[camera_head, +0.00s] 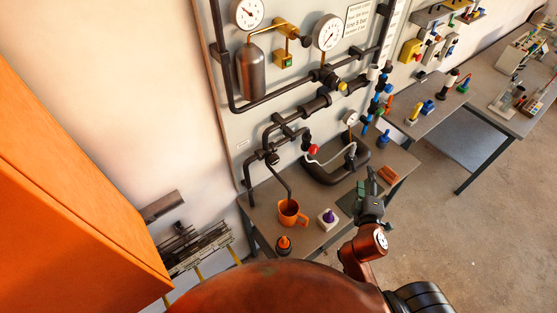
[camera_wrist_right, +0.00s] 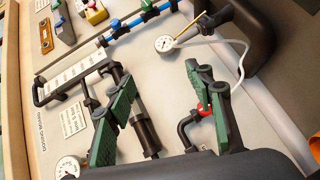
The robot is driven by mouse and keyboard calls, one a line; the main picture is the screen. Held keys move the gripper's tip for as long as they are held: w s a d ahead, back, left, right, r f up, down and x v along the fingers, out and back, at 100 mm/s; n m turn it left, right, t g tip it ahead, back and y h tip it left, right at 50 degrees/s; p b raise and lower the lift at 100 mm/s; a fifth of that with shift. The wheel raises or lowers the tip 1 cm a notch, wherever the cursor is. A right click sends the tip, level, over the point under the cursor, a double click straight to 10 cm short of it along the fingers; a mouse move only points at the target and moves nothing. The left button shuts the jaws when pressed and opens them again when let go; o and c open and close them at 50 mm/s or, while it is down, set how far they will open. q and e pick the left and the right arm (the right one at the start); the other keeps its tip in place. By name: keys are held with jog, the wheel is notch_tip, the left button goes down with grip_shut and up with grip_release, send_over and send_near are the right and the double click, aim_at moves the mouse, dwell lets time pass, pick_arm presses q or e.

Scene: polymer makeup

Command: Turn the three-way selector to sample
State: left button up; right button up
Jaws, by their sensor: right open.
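A wall panel (camera_head: 252,133) carries dark pipes, valves and gauges. A small red knob (camera_head: 313,149) sits on a pipe low on the panel. It also shows in the right wrist view (camera_wrist_right: 203,110), partly behind a finger. I cannot tell for sure which fitting is the three-way selector, and no sample marking is readable. My right gripper (camera_head: 366,185) is in front of the panel's lower right part, over the bench edge. In the wrist view its green-padded fingers (camera_wrist_right: 158,80) are wide apart with nothing between them. My left gripper is not in view.
An orange mug (camera_head: 290,215), a white block with a purple knob (camera_head: 327,218) and an orange-capped item (camera_head: 284,244) stand on the bench. An orange cabinet (camera_head: 70,210) is at left.

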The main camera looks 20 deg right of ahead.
aim_at(276, 161)
jog(key=w+a+r+n+t+y, duration=0.6)
jog(key=a+r+n, duration=0.3)
jog(key=n, duration=0.5)
jog(key=w+a+f+n+g+y, duration=0.1)
jog(key=a+f+n+g+y, duration=0.2)
jog(key=a+n, duration=0.4)
jog(key=w+a+f+n+y, duration=0.1)
jog(key=a+f+n+y, duration=0.3)
jog(key=a+n+y, duration=0.3)
jog(key=shift+n+h, duration=0.5)
jog(key=shift+h, duration=0.2)
jog(key=x, duration=0.2)
jog(key=p+x, duration=0.1)
jog(key=x, duration=0.1)
jog(key=a+p+x, duration=0.1)
jog(key=x, duration=0.1)
jog(key=shift+a+f, duration=0.15)
jog(key=shift+a, duration=0.05)
jog(key=shift+w+a, duration=0.2)
jog(key=shift+w, duration=0.3)
jog(key=shift+c, duration=0.7)
